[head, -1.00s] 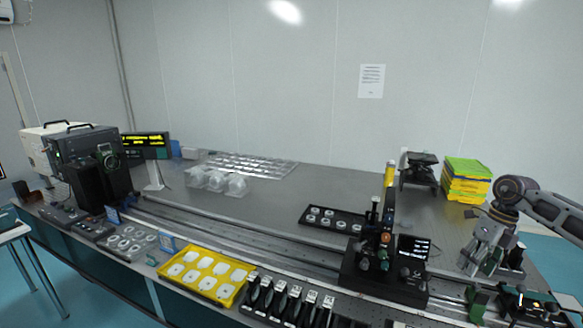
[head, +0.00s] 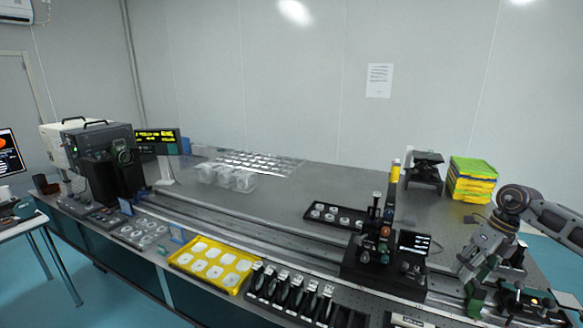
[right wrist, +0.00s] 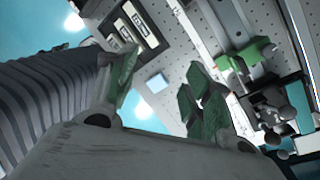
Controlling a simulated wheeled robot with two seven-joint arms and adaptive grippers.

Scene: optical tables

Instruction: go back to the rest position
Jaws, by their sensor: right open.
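My right gripper (head: 474,276) is at the right end of the long optical table (head: 300,185), pointing down near the table's front edge. In the right wrist view its green-padded fingers (right wrist: 158,92) stand apart with nothing between them. Below and beside it are a green block (head: 475,303) and a small black device (head: 525,300). I cannot tell whether the gripper touches the green block. My left gripper is not in view.
A black optical stage (head: 383,268) stands just left of the right gripper. A yellow tray (head: 182,266) and a black rack (head: 254,290) lie along the front edge. Stacked yellow and green boxes (head: 470,180) stand behind. Machines (head: 100,160) occupy the far left.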

